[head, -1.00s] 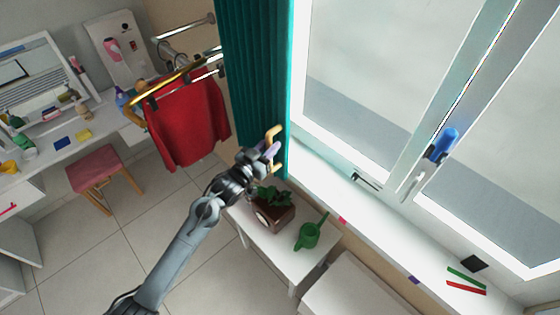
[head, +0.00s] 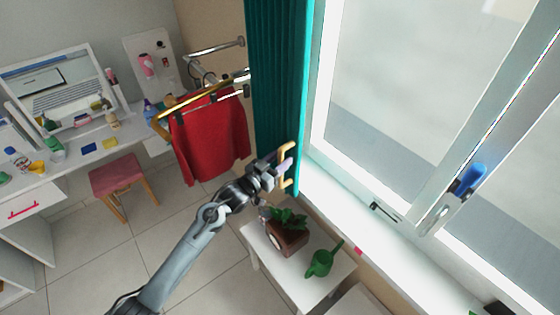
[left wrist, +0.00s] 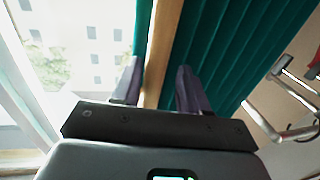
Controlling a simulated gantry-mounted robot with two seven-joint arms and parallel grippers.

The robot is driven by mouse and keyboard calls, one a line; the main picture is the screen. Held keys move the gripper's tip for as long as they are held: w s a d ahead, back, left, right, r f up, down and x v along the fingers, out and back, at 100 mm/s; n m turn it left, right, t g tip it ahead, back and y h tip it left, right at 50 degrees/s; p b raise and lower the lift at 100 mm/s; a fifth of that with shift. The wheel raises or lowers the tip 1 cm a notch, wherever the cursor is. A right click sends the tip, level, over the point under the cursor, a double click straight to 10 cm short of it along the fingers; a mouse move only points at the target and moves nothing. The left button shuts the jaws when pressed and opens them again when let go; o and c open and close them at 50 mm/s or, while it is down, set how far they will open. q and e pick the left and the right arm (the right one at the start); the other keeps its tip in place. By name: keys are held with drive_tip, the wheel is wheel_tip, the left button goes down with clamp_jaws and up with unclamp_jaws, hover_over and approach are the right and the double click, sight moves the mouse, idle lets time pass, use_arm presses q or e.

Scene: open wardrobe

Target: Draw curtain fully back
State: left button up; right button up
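The teal curtain (head: 276,80) hangs gathered at the left side of the window in the head view. A tan C-shaped handle (head: 288,148) stands at its lower right edge. My left gripper (head: 284,167) is at this handle. In the left wrist view, the handle's tan bar (left wrist: 162,45) runs between the two dark fingers of my left gripper (left wrist: 157,88). The fingers are apart, with a narrow gap seen on each side of the bar. The curtain (left wrist: 235,40) fills the right of that view. My right gripper is not in view.
A red garment (head: 208,135) hangs on a rail to the left. A white table (head: 270,268) below holds a potted plant (head: 287,235) and a green watering can (head: 322,262). The window (head: 400,90) has a blue-handled item (head: 470,180) on its frame. A pink stool (head: 117,175) stands left.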

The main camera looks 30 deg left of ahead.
use_arm(q)
drive_tip(key=shift+s+d, duration=0.1)
drive_tip(key=b+v, duration=0.1)
drive_tip(key=v, duration=0.9)
drive_tip(key=shift+s+b, duration=0.3)
